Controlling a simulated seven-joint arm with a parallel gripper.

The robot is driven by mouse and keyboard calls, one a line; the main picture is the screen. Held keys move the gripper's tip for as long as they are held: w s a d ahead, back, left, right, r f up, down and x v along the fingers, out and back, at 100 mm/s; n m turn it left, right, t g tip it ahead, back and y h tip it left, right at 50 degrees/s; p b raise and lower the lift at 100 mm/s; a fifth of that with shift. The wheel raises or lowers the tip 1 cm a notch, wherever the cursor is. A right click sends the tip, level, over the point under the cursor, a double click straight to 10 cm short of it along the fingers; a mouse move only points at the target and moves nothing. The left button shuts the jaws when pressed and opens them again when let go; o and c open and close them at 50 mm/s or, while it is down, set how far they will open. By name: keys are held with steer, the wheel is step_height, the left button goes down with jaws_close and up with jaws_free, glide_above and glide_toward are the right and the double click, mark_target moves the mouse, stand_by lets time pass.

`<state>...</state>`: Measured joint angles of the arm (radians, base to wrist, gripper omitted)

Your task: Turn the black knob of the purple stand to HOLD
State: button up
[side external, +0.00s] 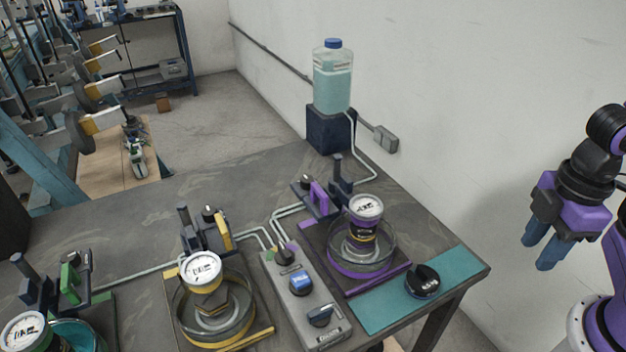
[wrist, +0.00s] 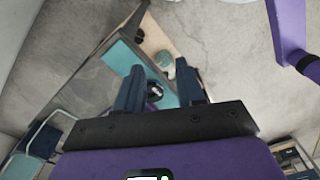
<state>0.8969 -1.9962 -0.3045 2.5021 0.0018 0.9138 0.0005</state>
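The purple stand (side external: 347,287) is near the right end of the table, with a white-faced gauge (side external: 367,207) upright in a clear dish. A black round knob (side external: 422,281) with a pale mark sits on the teal strip in front of the stand. In the wrist view, a dark round thing, apparently this knob (wrist: 154,92), shows between the fingers. A smaller black knob (side external: 306,181) is behind, by the purple clamp. Any HOLD lettering is too small to read. My gripper (side external: 541,256) is open and empty, its blue fingers (wrist: 162,72) apart, off the table's right side and away from the knobs.
A grey block (side external: 307,312) with black, blue and dark knobs stands left of the purple stand. Yellow (side external: 257,340) and green stands are further left. A blue-capped bottle (side external: 332,78) stands at the back, with tubes across the table. Space between gripper and table looks clear.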

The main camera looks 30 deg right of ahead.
steer(key=shift+o, duration=0.3)
step_height(320, 180, up, 13)
steer(key=n, duration=0.5)
glide_above(305, 179)
step_height(305, 179, down, 17)
steer(key=shift+f, duration=0.2)
jaws_close()
